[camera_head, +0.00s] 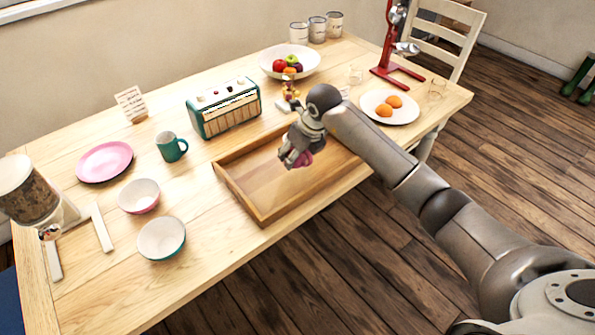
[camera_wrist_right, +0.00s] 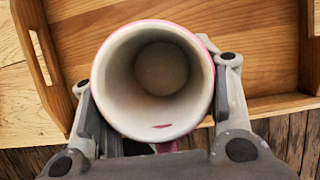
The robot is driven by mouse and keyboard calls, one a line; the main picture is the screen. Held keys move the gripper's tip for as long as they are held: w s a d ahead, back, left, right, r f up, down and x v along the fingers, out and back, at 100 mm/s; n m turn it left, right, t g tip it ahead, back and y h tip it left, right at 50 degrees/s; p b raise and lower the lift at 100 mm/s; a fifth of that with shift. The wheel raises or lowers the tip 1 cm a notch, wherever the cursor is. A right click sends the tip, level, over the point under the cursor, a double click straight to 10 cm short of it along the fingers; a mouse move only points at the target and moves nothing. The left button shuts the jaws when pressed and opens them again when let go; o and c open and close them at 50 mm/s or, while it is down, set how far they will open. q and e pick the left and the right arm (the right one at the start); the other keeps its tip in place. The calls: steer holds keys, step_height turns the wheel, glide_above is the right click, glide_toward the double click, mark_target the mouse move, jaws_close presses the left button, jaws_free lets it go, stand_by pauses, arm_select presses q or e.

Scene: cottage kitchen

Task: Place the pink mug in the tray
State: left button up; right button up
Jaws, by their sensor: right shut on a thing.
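My right gripper (camera_head: 293,160) is shut on the pink mug (camera_head: 304,159) and holds it over the wooden tray (camera_head: 238,196). In the head view only a small pink part of the mug shows beside the fingers. In the right wrist view the mug (camera_wrist_right: 150,82) shows its pale inside and pink rim between the two fingers, its opening facing the camera. The tray floor (camera_wrist_right: 250,50) lies behind it. I cannot tell whether the mug touches the tray. My left gripper is not in view.
A fruit bowl (camera_head: 289,62) and a plate with oranges (camera_head: 389,107) are behind. The visible tray floor is empty.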

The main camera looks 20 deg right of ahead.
mark_target(298, 171)
steer(key=shift+w+d+f+b, duration=0.25)
steer(key=shift+w+f+b, duration=0.25)
steer(key=shift+w+f, duration=0.3)
steer(key=shift+w+d+f+b, duration=0.1)
steer(key=shift+f+b, duration=0.35)
steer(key=shift+b, duration=0.05)
step_height(298, 171, down, 3)
steer(key=shift+w+f+b, duration=0.1)
steer(key=shift+w+b, duration=0.05)
steer(key=shift+b, duration=1.05)
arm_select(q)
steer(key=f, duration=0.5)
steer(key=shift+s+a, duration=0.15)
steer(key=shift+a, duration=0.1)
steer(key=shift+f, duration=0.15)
arm_select(e)
steer(key=o, duration=1.1)
steer(key=shift+o, duration=0.2)
